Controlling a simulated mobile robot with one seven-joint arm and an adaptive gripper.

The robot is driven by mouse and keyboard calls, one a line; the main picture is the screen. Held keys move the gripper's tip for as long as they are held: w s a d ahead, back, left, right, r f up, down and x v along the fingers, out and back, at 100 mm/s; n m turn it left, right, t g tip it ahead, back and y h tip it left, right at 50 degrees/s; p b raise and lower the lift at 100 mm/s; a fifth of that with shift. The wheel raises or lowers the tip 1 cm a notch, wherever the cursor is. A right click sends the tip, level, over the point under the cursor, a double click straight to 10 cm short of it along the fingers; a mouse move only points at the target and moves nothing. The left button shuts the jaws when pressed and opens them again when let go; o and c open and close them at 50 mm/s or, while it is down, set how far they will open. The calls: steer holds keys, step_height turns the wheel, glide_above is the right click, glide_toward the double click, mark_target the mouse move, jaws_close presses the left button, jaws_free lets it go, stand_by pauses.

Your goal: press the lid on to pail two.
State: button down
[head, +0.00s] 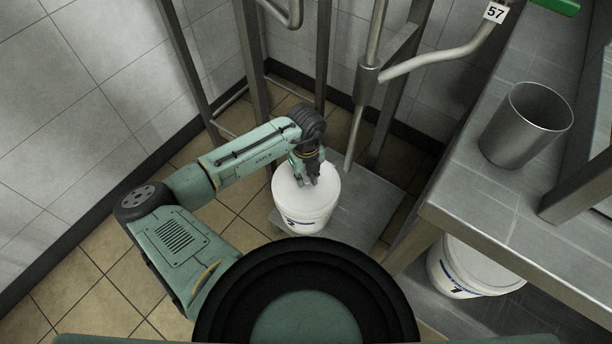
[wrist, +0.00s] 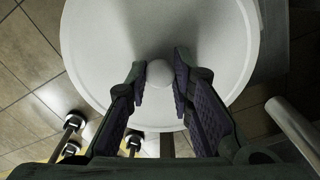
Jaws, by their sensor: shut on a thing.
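The white pail (head: 308,222) with a dark mark and a blue band stands upright on a low grey metal platform. A round white lid (head: 290,184) lies over its mouth; I cannot tell whether its rim is pressed fully home. My gripper (head: 310,182) points down over the lid. In the wrist view, my gripper (wrist: 160,80) is shut on the small round knob (wrist: 160,73) at the lid's middle. The lid (wrist: 110,40) fills the upper part of that view and hides the pail below.
The grey platform (head: 365,205) has bare room right of the pail. Metal posts and a pipe (head: 368,75) rise behind it. At right, a steel bench (head: 470,205) carries a metal beaker (head: 525,125); another white pail (head: 465,270) stands beneath it.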

stand_by(0.4)
steer(key=c, duration=1.3)
jaws_free()
steer(key=o, duration=0.5)
steer(key=shift+c, duration=0.2)
steer(key=shift+r+p, duration=3)
steer(key=shift+r, duration=0.55)
